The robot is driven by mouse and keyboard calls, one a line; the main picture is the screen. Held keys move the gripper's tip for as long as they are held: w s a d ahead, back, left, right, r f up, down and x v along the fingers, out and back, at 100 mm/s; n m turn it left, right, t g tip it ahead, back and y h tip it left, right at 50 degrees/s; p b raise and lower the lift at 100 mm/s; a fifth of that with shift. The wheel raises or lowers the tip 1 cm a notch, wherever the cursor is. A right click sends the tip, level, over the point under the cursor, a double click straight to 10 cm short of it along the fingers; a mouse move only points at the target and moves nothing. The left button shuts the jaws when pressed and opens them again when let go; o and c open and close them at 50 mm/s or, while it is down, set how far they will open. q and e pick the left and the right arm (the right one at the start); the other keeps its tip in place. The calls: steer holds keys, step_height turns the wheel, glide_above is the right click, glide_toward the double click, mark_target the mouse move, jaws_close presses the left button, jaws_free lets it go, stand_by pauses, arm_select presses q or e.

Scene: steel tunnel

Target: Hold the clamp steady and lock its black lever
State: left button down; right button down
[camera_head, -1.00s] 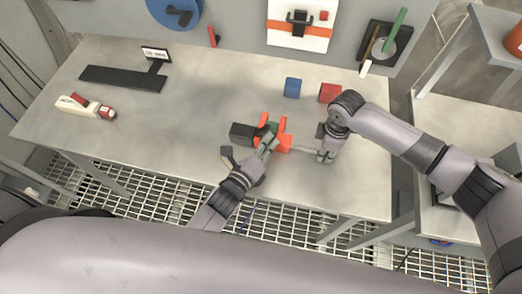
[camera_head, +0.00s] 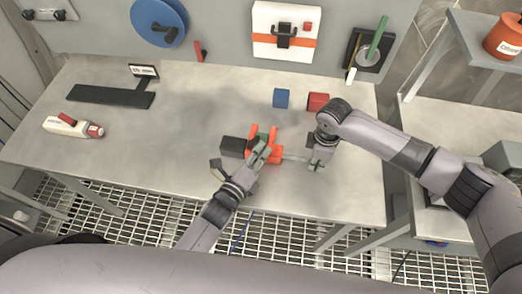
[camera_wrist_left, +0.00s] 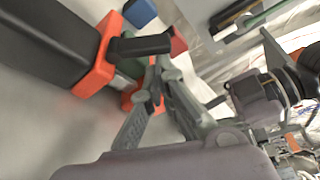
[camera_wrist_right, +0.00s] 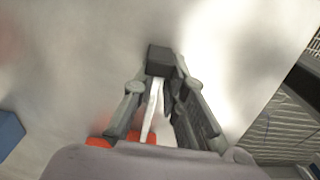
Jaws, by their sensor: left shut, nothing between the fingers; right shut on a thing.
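The clamp has orange-red jaws (camera_head: 275,145) and a silver bar (camera_head: 295,157). It lies near the table's front edge, against a dark block (camera_head: 233,146). In the left wrist view, a short black lever (camera_wrist_left: 140,46) stands out by an orange jaw (camera_wrist_left: 100,58). My left gripper (camera_head: 262,146) is shut and empty, over the clamp's jaws; its fingertips (camera_wrist_left: 155,75) are close to the lever. My right gripper (camera_head: 315,165) is shut on the bar side of the clamp. In the right wrist view, the bar (camera_wrist_right: 151,108) runs between its fingers (camera_wrist_right: 161,76) to a black end (camera_wrist_right: 160,60).
A blue cube (camera_head: 281,98) and a red cube (camera_head: 318,102) stand behind the clamp. A keyboard-like black slab (camera_head: 110,96) and a white-and-red tool (camera_head: 73,126) lie on the left. The table (camera_head: 190,110) between is clear.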

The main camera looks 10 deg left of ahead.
mark_target(256, 141)
arm_select(q)
steer(key=shift+a+r+n, duration=0.1)
steer(key=shift+n, duration=0.2)
steer(key=shift+a+r+n, duration=0.2)
steer(key=shift+r+n, duration=0.1)
steer(key=shift+a+r+n+t+h, duration=0.2)
steer(key=shift+n+t+h, duration=0.05)
steer(key=shift+n, duration=0.3)
steer(key=shift+a+r+n+t+h, duration=0.15)
steer(key=shift+n+t+h, duration=0.1)
steer(key=shift+n, duration=0.3)
steer(key=n, duration=0.2)
steer(key=a+n+t, duration=0.1)
steer(key=shift+a+r+n, duration=0.1)
steer(key=shift+r+n, duration=0.3)
steer(key=v, duration=0.3)
steer(key=f+v, duration=0.1)
steer(key=v, duration=0.6)
steer(key=shift+f, duration=0.25)
steer(key=shift+d, duration=0.2)
